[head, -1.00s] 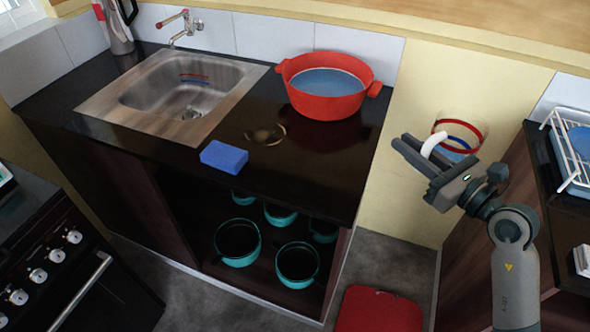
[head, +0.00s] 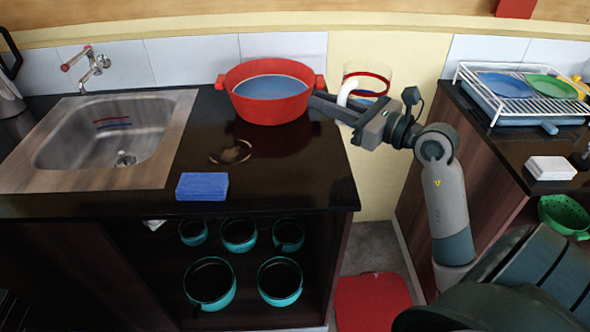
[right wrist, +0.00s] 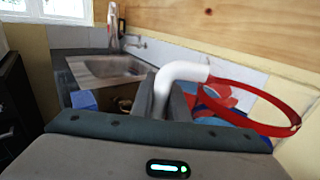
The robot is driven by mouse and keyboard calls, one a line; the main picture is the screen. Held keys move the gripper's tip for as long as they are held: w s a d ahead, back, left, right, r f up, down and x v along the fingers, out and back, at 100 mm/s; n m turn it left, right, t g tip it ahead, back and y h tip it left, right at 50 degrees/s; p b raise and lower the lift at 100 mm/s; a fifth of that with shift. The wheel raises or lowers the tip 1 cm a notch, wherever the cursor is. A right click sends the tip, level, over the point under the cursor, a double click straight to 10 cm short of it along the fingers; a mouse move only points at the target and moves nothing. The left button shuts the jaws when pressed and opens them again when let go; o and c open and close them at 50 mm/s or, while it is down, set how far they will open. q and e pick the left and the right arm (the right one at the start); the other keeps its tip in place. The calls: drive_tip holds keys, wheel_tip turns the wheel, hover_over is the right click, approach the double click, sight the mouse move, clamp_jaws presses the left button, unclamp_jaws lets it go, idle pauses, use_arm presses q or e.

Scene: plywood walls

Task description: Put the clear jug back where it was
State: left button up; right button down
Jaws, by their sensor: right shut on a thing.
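The clear jug (head: 370,80) has a red ring at its rim, a blue ring lower down and a white handle. My right gripper (head: 330,106) is shut on the handle and holds the jug in front of the cream wall, just right of the red pot (head: 268,112). In the right wrist view the white handle (right wrist: 180,78) is between the fingers, and the red rim (right wrist: 262,125) extends to the right. In the head view, the gripper and wrist hide the jug's lower part. My left gripper is not in view.
The dark counter (head: 300,180) holds a sink (head: 100,150), a blue sponge (head: 202,186) and a round brownish mark or clear item (head: 231,152). Red and blue arcs show inside the sink. A dish rack (head: 520,92) stands right. A red stool (head: 372,302) is below the gap.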

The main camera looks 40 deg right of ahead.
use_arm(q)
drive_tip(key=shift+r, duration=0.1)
use_arm(e)
drive_tip(key=shift+s+d, duration=0.1)
drive_tip(key=shift+d, duration=0.05)
